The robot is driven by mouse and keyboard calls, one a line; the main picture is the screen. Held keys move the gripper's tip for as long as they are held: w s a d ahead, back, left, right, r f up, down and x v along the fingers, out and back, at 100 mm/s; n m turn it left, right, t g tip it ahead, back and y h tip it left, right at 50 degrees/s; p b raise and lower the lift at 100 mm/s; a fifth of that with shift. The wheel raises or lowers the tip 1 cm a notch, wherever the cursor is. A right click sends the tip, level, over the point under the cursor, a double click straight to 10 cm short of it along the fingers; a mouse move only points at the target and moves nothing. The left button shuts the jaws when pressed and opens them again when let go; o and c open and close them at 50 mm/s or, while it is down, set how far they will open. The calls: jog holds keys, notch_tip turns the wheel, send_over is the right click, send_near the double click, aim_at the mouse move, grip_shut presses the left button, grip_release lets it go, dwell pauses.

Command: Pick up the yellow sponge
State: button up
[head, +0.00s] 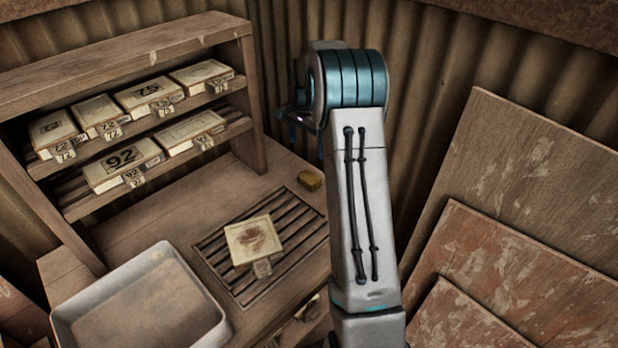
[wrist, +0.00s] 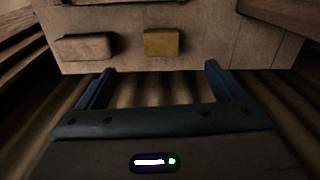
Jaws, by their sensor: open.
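The yellow sponge (head: 310,180) is a small block lying on the wooden bench near its back right corner. In the wrist view the sponge (wrist: 161,42) lies on the bench surface, ahead of the gap between my fingertips. My gripper (wrist: 157,80) is open and empty, with its two dark blue fingers wide apart. The fingers do not touch the sponge. In the head view my raised arm stands right of the sponge and mostly hides the gripper.
A pale block (wrist: 84,46) lies beside the sponge in the wrist view. A slatted rack (head: 215,262) bears a stained tile (head: 254,240). A grey tray (head: 140,310) stands at front left. A shelf (head: 130,45) holds several numbered tiles. Boards (head: 530,180) lean right.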

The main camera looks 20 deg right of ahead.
jog(key=d+f, duration=0.1)
jog(key=f, duration=0.1)
jog(key=p, duration=0.1)
send_over(309, 177)
jog(key=shift+m, duration=0.3)
notch_tip(309, 177, down, 8)
jog(key=shift+w, duration=0.1)
jog(key=shift+d+f+p, duration=0.1)
jog(key=shift+f+p, duration=1)
jog(key=shift+f, duration=1.5)
jog(key=c, duration=1.1)
